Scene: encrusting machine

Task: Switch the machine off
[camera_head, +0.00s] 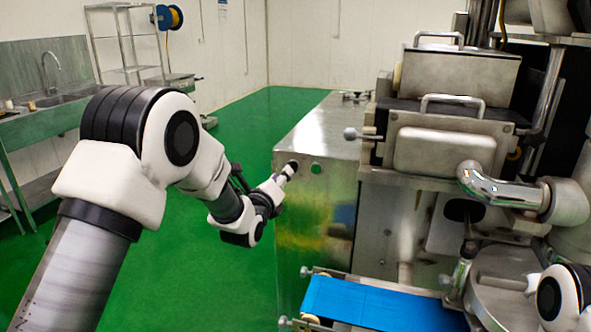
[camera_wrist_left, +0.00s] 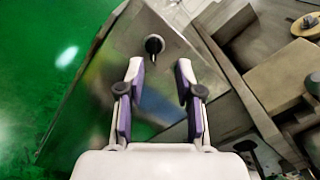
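The machine (camera_head: 345,130) has a steel cabinet with a dark round knob (camera_head: 293,165) and a green button (camera_head: 316,167) high on its front panel. My left gripper (camera_head: 283,177) is in front of this panel, close to the knob and left of the green button. In the left wrist view, my left gripper (camera_wrist_left: 159,70) is open and empty. The black knob (camera_wrist_left: 154,44) stands out just beyond the fingertips, roughly between them. I cannot tell whether either finger touches it. The green button is not visible in the wrist view. My right gripper is not in view.
A blue conveyor belt (camera_head: 375,303) runs along the machine's lower front. A chrome pipe (camera_head: 500,188) and steel hoppers stand at right. A sink counter (camera_head: 50,115) and wire rack (camera_head: 128,45) stand at the back left. Green floor (camera_head: 190,275) is clear left of the cabinet.

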